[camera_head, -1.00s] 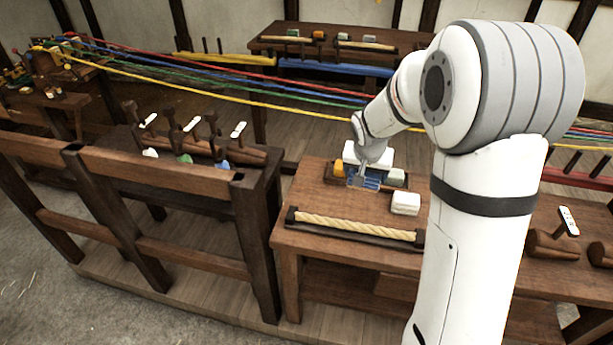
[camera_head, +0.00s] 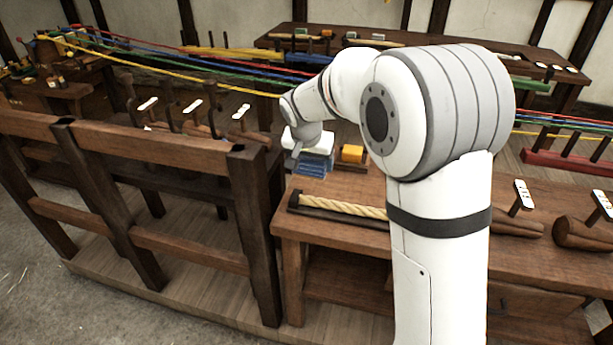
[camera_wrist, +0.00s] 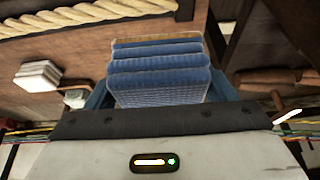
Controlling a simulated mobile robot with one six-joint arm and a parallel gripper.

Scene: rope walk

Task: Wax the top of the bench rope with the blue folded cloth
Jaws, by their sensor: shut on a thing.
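My gripper (camera_head: 300,157) is shut on the blue folded cloth (camera_head: 316,165) and holds it above the back left of the bench. In the wrist view the cloth (camera_wrist: 158,72) stands as several blue layers with pale edges between the fingers. The bench rope (camera_head: 343,207) is a thick cream twisted rope lying in a dark holder near the front edge of the bench. My arm hides its right end in the head view. The rope (camera_wrist: 85,15) also crosses the top left of the wrist view, apart from the cloth.
A yellow block (camera_head: 353,153) sits in a dark tray behind the rope. A white block (camera_wrist: 38,75) shows on the bench in the wrist view. A dark wooden rail (camera_head: 150,150) with posts stands left. Coloured ropes (camera_head: 200,65) stretch behind.

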